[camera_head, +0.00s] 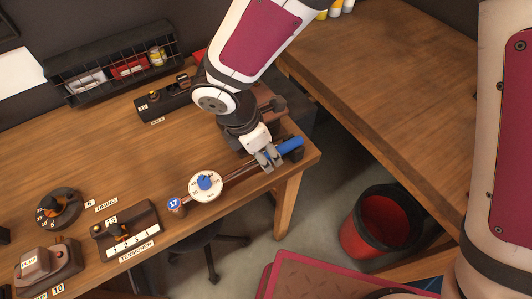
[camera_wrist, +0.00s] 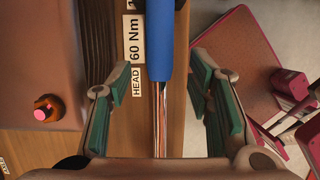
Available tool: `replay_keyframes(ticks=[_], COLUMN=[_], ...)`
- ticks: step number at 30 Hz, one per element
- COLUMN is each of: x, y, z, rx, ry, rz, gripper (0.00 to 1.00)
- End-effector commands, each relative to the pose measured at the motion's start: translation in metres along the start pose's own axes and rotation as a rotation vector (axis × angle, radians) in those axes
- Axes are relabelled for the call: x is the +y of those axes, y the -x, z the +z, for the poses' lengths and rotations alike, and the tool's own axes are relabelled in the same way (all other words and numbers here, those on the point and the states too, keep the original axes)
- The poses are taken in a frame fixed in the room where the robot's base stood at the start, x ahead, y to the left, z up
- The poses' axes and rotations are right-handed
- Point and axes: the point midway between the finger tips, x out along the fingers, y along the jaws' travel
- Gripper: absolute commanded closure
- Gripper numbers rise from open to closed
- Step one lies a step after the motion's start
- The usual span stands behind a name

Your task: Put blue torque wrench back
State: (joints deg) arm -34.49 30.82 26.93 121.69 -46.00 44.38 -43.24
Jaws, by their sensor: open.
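The torque wrench has a blue handle (camera_head: 289,146), a metal shaft (camera_head: 232,178) and a round white dial (camera_head: 205,186) with a blue centre. It lies along the front right part of the workbench (camera_head: 150,130), its handle near the right corner. My gripper (camera_head: 267,158) is open over the wrench, near where handle and shaft meet. In the wrist view, the blue handle (camera_wrist: 160,42) and shaft run between the spread teal finger pads, with visible gaps on both sides. Labels reading "60 Nm" (camera_wrist: 134,38) and "HEAD" (camera_wrist: 138,82) show beside it. My gripper partly hides the wrench in the head view.
A blue disc marked 17 (camera_head: 174,204) is at the dial end. A tensioner block (camera_head: 125,230) and timing dial (camera_head: 58,208) stand left. A black wire rack (camera_head: 112,70) is at the back. A red-lined bin (camera_head: 382,222) stands on the floor right.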

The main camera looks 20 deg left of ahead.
Motion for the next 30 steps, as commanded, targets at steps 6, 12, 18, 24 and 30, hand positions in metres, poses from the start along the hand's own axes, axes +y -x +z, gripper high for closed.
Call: replay_keyframes(ticks=[6, 12, 18, 24, 30], x=[0.001, 0.001, 0.001, 0.000, 0.000], y=[0.047, 0.080, 0.094, 0.096, 0.096], z=[0.001, 0.000, 0.000, 0.000, 0.001], rx=[0.000, 0.000, 0.001, 0.000, 0.000], ry=[-0.002, -0.001, -0.002, 0.000, -0.002], rz=[0.005, 0.004, 0.002, 0.001, 0.001], gripper=[0.53, 0.53, 0.53, 0.53, 0.53])
